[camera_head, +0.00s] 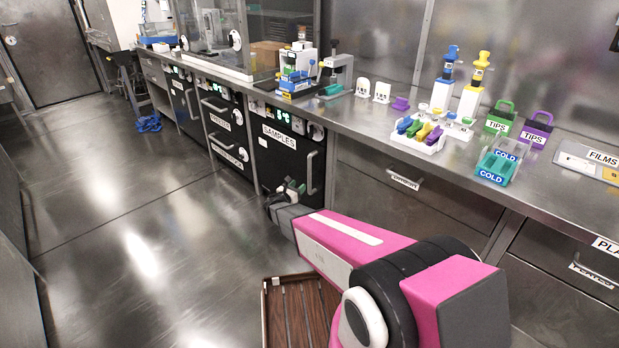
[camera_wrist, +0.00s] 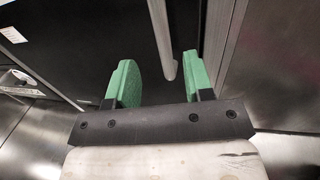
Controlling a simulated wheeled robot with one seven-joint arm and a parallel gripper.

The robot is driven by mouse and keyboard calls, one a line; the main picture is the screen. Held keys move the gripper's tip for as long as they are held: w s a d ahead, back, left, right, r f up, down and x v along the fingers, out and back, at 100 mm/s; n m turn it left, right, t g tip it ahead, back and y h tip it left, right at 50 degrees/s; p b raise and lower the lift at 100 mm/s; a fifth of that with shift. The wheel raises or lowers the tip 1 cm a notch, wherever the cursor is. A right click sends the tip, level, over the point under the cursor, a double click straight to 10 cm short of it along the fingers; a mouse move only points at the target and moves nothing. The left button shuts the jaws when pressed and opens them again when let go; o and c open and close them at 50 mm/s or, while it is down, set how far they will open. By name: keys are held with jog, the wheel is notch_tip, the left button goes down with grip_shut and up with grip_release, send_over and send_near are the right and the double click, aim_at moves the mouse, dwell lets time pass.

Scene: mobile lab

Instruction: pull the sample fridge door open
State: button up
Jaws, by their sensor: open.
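The sample fridge (camera_head: 280,150) is a black-fronted unit under the counter with a white SAMPLES label, and its door looks closed. Its upright metal handle (camera_head: 310,172) is on the right side of the door. My gripper (camera_head: 289,188) is in front of the door, a little left of the handle in the head view. In the wrist view my gripper (camera_wrist: 160,80) is open with green fingers. The handle (camera_wrist: 162,40) shows there between and beyond the fingertips, its lower end near the right finger. Whether the fingers touch it I cannot tell.
The counter (camera_head: 350,124) above holds pipettes, racks, a blue-labelled COLD box (camera_head: 503,160) and TIPS carriers. Other black fridge or freezer doors (camera_head: 228,130) stand to the left, metal drawers (camera_head: 415,205) to the right.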

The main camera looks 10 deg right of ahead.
aim_at(309, 176)
jog(key=x, duration=1)
grip_shut()
